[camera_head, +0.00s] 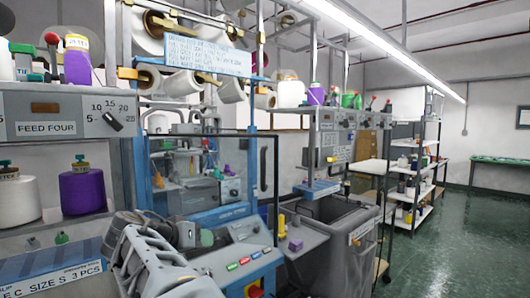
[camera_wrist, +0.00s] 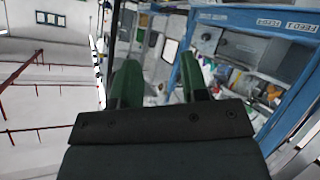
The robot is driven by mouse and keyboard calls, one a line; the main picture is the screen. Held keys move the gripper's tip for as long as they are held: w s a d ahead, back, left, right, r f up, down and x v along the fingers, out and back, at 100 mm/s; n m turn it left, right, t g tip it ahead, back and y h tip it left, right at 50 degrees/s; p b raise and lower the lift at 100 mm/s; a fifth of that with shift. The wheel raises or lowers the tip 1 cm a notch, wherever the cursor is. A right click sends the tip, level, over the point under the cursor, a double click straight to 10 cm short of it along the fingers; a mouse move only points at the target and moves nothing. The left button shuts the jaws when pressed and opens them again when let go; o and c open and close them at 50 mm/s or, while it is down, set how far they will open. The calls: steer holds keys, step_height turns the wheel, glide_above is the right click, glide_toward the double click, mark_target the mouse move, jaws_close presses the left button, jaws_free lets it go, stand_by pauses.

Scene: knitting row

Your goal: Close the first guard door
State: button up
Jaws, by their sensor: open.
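A guard door (camera_head: 277,190) with a thin dark frame and clear panel stands in front of the blue machine frame (camera_head: 251,110) in the head view. Its right edge reaches past the right blue post, so it looks swung out from the opening. A dark upright handle (camera_head: 263,168) is near that edge. The exact opening angle is hard to tell. My gripper (camera_wrist: 161,82) shows in the wrist view with two green fingers apart and nothing between them. In the head view my grey arm fills the lower left, in front of the machine; contact with the door is not visible.
A control panel (camera_head: 246,256) with coloured buttons juts out below the door. A grey bin (camera_head: 345,235) stands to its right. Yarn cones stand on the left shelf, under the FEED FOUR panel (camera_head: 65,115). Shelving (camera_head: 414,180) stands farther right; the green floor (camera_head: 460,240) there is clear.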

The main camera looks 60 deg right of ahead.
steer(key=s+d+r+m+g+h+p, duration=0.1)
steer(key=d+r+m+g+h, duration=0.25)
steer(key=r, duration=0.45)
steer(key=s+d+r+m+g+h+p, duration=0.25)
steer(key=r+m, duration=0.25)
steer(key=r, duration=0.4)
steer(key=t+y+p, duration=0.1)
steer(key=p, duration=0.2)
glide_above(263, 185)
steer(key=a, duration=0.1)
steer(key=shift+w+r, duration=0.1)
steer(key=shift+w, duration=0.35)
steer(key=shift+x, duration=0.95)
jaws_close()
